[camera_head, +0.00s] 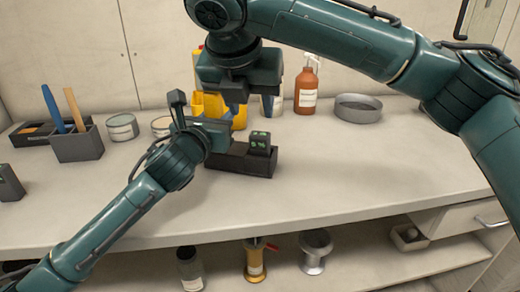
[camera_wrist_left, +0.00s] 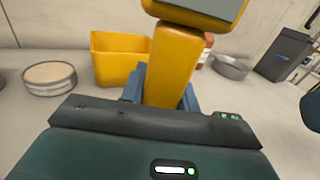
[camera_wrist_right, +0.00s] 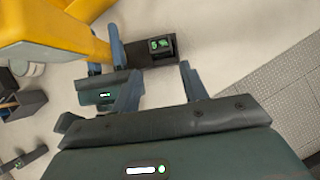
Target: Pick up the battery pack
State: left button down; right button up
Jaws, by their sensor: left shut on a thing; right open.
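The battery pack (camera_head: 259,141) is a small dark block with green marks, upright in the right end of a dark holder (camera_head: 240,163) on the counter. In the right wrist view the battery pack (camera_wrist_right: 160,46) shows beyond my fingers. My left gripper (camera_wrist_left: 162,92) is shut on the handle of a yellow tool (camera_wrist_left: 176,62) with a grey top end. The tool is mostly hidden behind my right arm in the head view. My right gripper (camera_wrist_right: 158,80) is open and points down, above and left of the battery pack in the head view; nothing shows between its fingers.
A yellow bin (camera_wrist_left: 120,60), an orange-brown bottle (camera_head: 306,90) and a grey round dish (camera_head: 358,108) stand behind. A dark caddy (camera_head: 78,147) with brushes and a tin (camera_head: 122,127) are at left. The counter right of the holder is clear. My two grippers are close together.

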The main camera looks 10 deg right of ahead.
aim_at(260, 134)
jog(key=x, duration=0.9)
jog(key=shift+w+d, duration=0.2)
jog(key=shift+w, duration=0.05)
jog(key=shift+r, duration=0.1)
grip_shut()
